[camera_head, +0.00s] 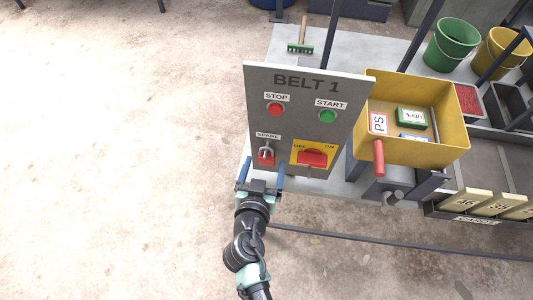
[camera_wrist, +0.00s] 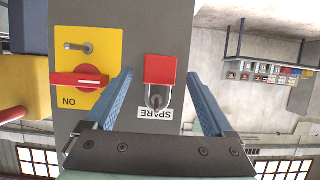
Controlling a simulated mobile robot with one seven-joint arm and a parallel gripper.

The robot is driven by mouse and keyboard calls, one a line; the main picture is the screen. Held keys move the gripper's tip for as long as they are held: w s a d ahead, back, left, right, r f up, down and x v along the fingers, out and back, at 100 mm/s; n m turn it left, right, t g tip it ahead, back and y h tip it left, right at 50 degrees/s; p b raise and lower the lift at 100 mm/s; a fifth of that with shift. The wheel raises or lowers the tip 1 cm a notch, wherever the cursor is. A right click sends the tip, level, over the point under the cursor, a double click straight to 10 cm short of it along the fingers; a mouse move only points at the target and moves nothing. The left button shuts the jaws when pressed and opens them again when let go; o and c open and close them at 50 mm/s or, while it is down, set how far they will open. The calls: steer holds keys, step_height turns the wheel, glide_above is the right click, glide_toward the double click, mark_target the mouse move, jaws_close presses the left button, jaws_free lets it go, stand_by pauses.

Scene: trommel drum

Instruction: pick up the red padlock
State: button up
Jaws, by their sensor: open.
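The red padlock (camera_head: 266,159) hangs by its grey shackle from a hook below the SPARE label, at the lower left of the grey BELT 1 panel (camera_head: 350,90). In the wrist view, which is turned upside down, the padlock (camera_wrist: 161,69) shows its red body and its shackle around the hook. My gripper (camera_head: 262,166) is open in front of the panel's lower left. In the wrist view the blue fingers of my gripper (camera_wrist: 159,75) lie on either side of the padlock with gaps at both sides. I cannot tell how far the fingertips reach past it.
A yellow plate with a red OFF/ON switch (camera_head: 312,158) sits right of the padlock on the panel. STOP (camera_head: 275,109) and START (camera_head: 327,116) buttons are above. A yellow bin (camera_head: 437,155) with boxes and a red-handled tag stands at right. The floor at left is clear.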

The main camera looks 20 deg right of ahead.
steer(key=shift+x, duration=1.35)
jaws_close()
